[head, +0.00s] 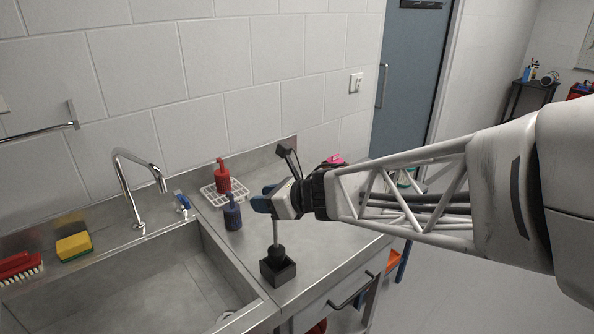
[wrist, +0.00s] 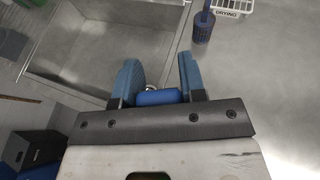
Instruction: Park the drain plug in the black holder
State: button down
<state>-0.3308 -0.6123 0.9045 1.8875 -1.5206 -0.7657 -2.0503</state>
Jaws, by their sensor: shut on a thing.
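The black holder (head: 278,271) is an open square box on the steel counter, right of the sink. The drain plug (head: 275,252) has a dark rounded body and a thin grey stem. Its body is at the holder's mouth, and its lower part is hidden by the holder's wall. I cannot tell whether it rests on the bottom. My gripper (head: 266,205) is above the holder, shut on the upper end of the stem. In the wrist view, the blue fingers (wrist: 159,75) have a blue piece and a small metal ring between them; the plug's body is hidden there.
The sink (head: 150,285) with its tap (head: 135,190) lies left. A yellow sponge (head: 74,246) lies on the sink's rim. The counter at right is clear.

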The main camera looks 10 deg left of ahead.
jog(key=shift+f, duration=0.1)
jog(key=shift+f, duration=2.15)
jog(key=c, duration=0.7)
grip_release()
jog(key=v, duration=1.2)
jog(key=shift+s, duration=0.1)
